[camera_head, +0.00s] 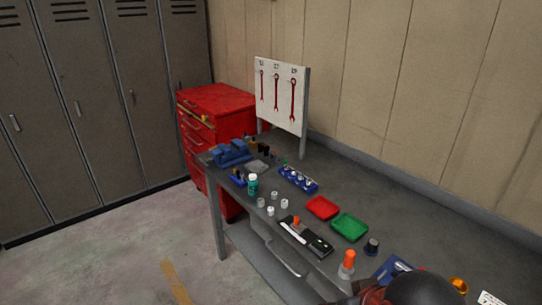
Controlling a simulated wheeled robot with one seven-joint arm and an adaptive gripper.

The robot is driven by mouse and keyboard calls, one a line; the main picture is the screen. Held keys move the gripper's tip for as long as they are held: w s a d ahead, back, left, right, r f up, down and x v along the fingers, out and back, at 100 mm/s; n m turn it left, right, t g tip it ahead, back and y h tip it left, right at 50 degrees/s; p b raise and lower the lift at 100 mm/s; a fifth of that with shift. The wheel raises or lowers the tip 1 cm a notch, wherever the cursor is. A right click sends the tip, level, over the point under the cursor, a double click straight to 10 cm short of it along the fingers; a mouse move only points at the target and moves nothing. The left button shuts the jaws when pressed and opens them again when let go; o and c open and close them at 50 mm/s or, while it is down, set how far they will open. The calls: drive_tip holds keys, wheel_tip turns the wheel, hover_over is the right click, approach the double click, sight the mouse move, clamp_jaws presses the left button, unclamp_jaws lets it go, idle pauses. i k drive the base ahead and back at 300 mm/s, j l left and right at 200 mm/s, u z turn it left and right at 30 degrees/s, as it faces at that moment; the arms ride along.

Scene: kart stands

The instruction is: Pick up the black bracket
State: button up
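I cannot single out a black bracket with certainty. Several small dark pieces (263,150) stand at the far end of the grey workbench (335,180), behind the blue vise (233,152), too small to make out. A flat black item (318,244) with a white strip and an orange-topped piece lies near the bench's front edge. A dark rounded shape with a reddish part sits at the bottom right edge, perhaps part of my arm. No gripper fingers are visible.
A red tray (322,208) and a green tray (349,227) lie mid-bench. A blue holder (298,179), a teal bottle (253,185) and several small pale cylinders are nearby. A tool board (282,95) stands at the back. A red drawer cabinet (215,105) is beyond.

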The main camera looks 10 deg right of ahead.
sight(262, 146)
drive_tip(key=z, duration=0.3)
drive_tip(key=i+j+z, duration=0.2)
drive_tip(key=z, duration=0.2)
drive_tip(key=i+j+z, duration=0.15)
drive_tip(key=j+z, duration=0.25)
drive_tip(key=i+j+z, duration=0.15)
drive_tip(key=z, duration=0.25)
drive_tip(key=i+j+z, duration=0.1)
drive_tip(key=j, duration=0.55)
drive_tip(key=i+j+z, duration=0.1)
drive_tip(key=j, duration=0.55)
drive_tip(key=i+j, duration=0.15)
drive_tip(key=j, duration=0.5)
drive_tip(key=i+j+z, duration=0.15)
drive_tip(key=j, duration=0.5)
drive_tip(key=k, duration=0.05)
